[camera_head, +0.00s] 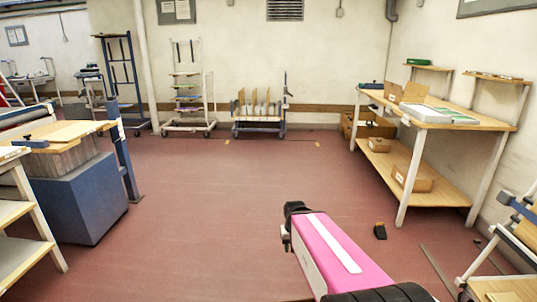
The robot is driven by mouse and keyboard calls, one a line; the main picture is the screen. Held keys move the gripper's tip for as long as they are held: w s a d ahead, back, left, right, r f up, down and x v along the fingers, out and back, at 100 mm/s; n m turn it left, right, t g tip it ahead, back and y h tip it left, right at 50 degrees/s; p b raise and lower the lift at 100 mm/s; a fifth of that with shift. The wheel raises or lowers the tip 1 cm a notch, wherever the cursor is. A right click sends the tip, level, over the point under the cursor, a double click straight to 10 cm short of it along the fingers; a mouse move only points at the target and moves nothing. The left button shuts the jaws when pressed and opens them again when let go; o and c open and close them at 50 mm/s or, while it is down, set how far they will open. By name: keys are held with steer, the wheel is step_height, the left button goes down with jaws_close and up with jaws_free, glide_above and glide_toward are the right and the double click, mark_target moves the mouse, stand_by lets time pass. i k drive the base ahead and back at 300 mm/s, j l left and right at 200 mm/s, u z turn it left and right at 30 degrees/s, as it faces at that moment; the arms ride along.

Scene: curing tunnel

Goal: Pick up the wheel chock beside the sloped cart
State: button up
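A small dark wedge (380,231), which looks like the wheel chock, lies on the red floor right of the middle, with a brownish top. A cart with a sloped top (515,243) stands at the lower right edge, partly cut off by the picture. The wedge is on the floor to the left of this cart, with a gap between them. My pink arm link reaches up from the bottom, left of the wedge, and ends in a dark joint. I cannot make out my gripper's fingers. Nothing touches the wedge.
A wooden workbench (455,124) with boxes stands along the right wall. A blue cabinet table (75,195) and shelves stand at the left. Racks and a low cart (258,118) line the back wall. A dark strip (440,268) lies between wedge and sloped cart. The middle floor is clear.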

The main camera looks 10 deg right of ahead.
mark_target(379, 230)
steer(key=i+z, duration=0.15)
steer(key=i, duration=0.35)
steer(key=i+j+z, duration=0.2)
steer(key=i, duration=0.25)
steer(key=i+j+z, duration=0.15)
steer(key=i, duration=0.35)
steer(key=i+j+z, duration=0.2)
steer(key=z, duration=0.25)
steer(key=i+j+z, duration=0.3)
steer(key=z, duration=0.15)
steer(key=i+j+z, duration=0.25)
steer(key=j+z, duration=0.25)
steer(key=i+j+z, duration=0.15)
steer(key=j+z, duration=0.3)
steer(key=i+j+z, duration=0.1)
steer(key=j+z, duration=0.3)
steer(key=j, duration=0.1)
